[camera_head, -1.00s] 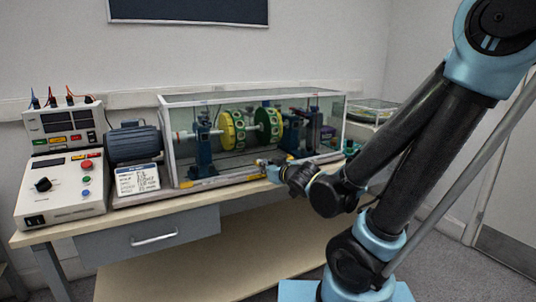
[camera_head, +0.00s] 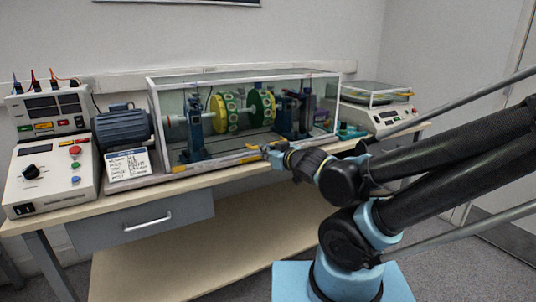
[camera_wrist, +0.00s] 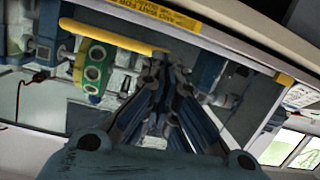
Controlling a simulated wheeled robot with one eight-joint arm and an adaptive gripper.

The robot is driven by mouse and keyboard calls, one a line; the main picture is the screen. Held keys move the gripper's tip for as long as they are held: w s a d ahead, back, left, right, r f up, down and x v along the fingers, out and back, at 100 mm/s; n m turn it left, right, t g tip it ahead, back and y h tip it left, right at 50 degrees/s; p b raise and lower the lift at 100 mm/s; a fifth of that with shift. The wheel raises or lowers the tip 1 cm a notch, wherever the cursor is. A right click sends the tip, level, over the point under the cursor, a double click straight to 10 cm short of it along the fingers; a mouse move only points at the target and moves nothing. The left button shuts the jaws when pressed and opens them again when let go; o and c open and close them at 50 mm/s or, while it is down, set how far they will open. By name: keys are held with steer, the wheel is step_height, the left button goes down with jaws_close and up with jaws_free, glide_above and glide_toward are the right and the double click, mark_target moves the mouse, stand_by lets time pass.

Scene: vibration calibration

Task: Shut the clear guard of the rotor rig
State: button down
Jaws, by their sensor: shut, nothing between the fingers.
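The clear guard (camera_head: 151,110) is a see-through box with a pale frame over the rotor rig. Its lower front edge is down along the base; I cannot tell whether a small gap is left. A yellow handle (camera_head: 243,160) runs along that front edge, and it also shows in the wrist view (camera_wrist: 110,35). Green and yellow rotor discs (camera_head: 224,112) on a shaft show through the guard. My gripper (camera_head: 266,149) is at the front edge, close to the handle's right end. In the wrist view my gripper (camera_wrist: 166,62) has its fingers together and empty; touching is unclear.
A control box (camera_head: 50,160) and a motor (camera_head: 122,127) stand left of the guard, with a printed card (camera_head: 127,165) in front. Another instrument (camera_head: 393,118) stands at the bench's right end. Open floor lies in front of the bench (camera_head: 205,181).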

steer(key=shift+v, duration=0.95)
steer(key=shift+d, duration=0.1)
steer(key=d+f+m+g+h, duration=0.2)
steer(key=d+f+m+h, duration=0.15)
steer(key=d, duration=0.45)
steer(key=d+f+m+g+h, duration=0.2)
steer(key=d+f+h, duration=0.3)
steer(key=d, duration=0.4)
steer(key=s+d+f+m+g, duration=0.1)
steer(key=s+d+f+g, duration=0.1)
steer(key=s, duration=0.3)
steer(key=s+d+f+m+g, duration=0.1)
steer(key=s+d+f+g, duration=0.1)
steer(key=s+g, duration=0.3)
steer(key=shift+s+d+f, duration=0.4)
steer(key=shift+s, duration=0.35)
